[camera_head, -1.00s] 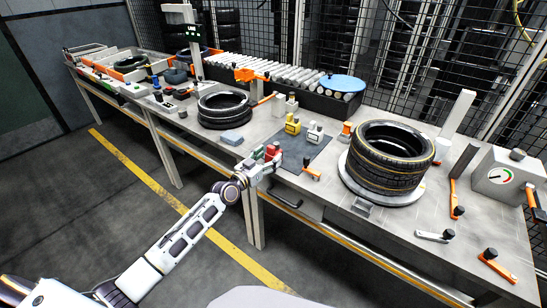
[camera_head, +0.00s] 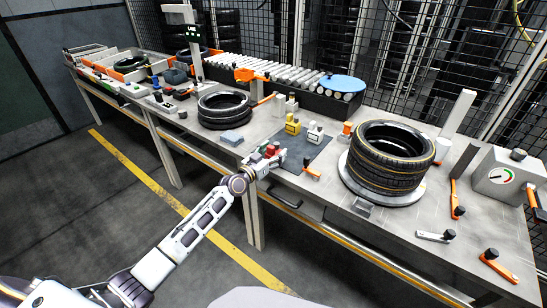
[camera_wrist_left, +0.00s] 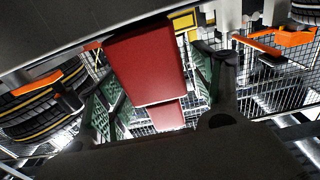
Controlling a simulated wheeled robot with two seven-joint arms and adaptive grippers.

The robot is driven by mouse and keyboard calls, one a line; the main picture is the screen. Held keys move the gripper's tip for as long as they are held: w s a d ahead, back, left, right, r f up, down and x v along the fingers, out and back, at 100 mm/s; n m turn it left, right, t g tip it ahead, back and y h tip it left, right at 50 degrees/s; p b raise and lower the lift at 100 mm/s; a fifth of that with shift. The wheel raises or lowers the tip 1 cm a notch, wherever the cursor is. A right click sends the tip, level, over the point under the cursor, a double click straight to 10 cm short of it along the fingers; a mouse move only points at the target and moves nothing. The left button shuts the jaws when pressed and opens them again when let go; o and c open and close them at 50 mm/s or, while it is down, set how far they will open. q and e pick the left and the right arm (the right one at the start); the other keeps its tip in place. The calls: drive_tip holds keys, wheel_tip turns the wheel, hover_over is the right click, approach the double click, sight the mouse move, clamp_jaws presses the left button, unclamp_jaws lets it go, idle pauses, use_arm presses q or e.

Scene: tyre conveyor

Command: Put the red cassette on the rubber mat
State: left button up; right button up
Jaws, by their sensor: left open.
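The red cassette (camera_head: 271,149) is at the front left of the dark rubber mat (camera_head: 318,150) in the head view, partly hidden by my left gripper (camera_head: 266,157). In the left wrist view the red cassette (camera_wrist_left: 146,65) lies between the green-padded fingers of my left gripper (camera_wrist_left: 155,95). The jaws are open, with gaps visible beside the cassette. I cannot tell whether the cassette rests fully on the mat or at its edge. My right gripper is not in view.
A yellow cassette (camera_head: 293,125) and a white one (camera_head: 314,132) stand at the back of the mat. An orange handle (camera_head: 311,172) lies at its front edge.

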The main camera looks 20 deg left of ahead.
use_arm(q)
drive_tip(key=c, duration=1.3)
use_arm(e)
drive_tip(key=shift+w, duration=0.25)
use_arm(q)
drive_tip(key=shift+r, duration=0.1)
drive_tip(key=shift+r, duration=0.3)
drive_tip(key=shift+r+p, duration=0.5)
drive_tip(key=shift+r, duration=0.2)
drive_tip(key=shift+r+p, duration=1.1)
drive_tip(key=shift+r, duration=2.85)
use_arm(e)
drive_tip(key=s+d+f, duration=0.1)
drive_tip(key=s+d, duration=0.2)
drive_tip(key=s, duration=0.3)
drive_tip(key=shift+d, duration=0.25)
